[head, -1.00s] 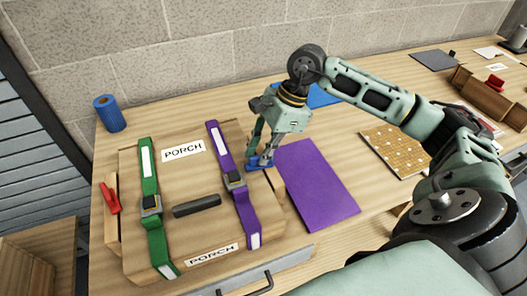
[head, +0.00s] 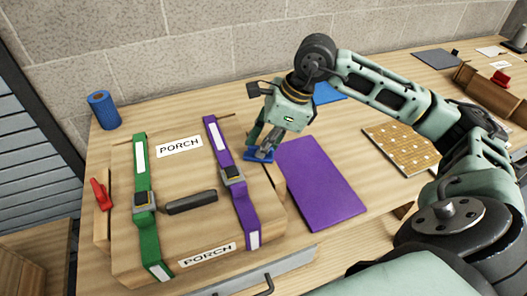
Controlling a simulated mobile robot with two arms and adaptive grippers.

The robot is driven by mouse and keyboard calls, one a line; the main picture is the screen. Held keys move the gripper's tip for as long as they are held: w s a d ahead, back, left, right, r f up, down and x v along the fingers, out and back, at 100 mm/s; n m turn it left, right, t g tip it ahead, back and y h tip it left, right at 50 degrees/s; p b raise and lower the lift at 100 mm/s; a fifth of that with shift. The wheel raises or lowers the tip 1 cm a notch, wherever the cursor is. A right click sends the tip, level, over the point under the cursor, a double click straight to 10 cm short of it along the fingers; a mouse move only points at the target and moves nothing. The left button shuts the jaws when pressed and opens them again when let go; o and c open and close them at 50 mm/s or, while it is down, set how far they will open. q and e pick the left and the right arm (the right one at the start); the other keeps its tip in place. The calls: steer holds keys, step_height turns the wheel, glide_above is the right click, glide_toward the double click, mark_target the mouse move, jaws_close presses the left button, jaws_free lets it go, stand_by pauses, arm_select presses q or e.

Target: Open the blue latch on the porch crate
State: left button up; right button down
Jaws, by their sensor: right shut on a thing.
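The wooden porch crate (head: 205,172) lies on the workbench with two "PORCH" labels, a green strap (head: 148,238) and a purple strap (head: 243,205). The blue latch (head: 257,156) is at the crate's right side, near its back corner. My right gripper (head: 262,152) reaches down from above, shut on the blue latch. Its fingers partly cover the latch, so its exact angle is hard to tell. A red latch (head: 101,195) sticks out on the crate's left side. My left gripper is not in view.
A purple sheet (head: 320,184) lies just right of the crate. A blue roll (head: 104,110) stands at the back left. A blue sheet (head: 329,93) lies behind my right arm. A yellow patterned board (head: 402,148) lies further right. The stone wall (head: 180,50) closes the back.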

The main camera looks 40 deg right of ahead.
steer(key=m+b, duration=0.2)
steer(key=m, duration=0.1)
steer(key=m+t+h, duration=0.1)
steer(key=shift+f+m+b, duration=0.3)
steer(key=shift+b, duration=0.1)
steer(key=shift+d+r+m+t+h+b, duration=0.15)
steer(key=shift+m+h+b, duration=0.3)
steer(key=shift+m, duration=0.65)
steer(key=shift+d+m+t+h+b, duration=0.15)
steer(key=shift+m+h+b, duration=0.3)
steer(key=shift+m, duration=0.65)
steer(key=shift+a, duration=0.1)
steer(key=c, duration=1.8)
jaws_free()
steer(key=shift+a+r, duration=0.1)
steer(key=shift+c, duration=0.2)
steer(key=shift+w, duration=0.15)
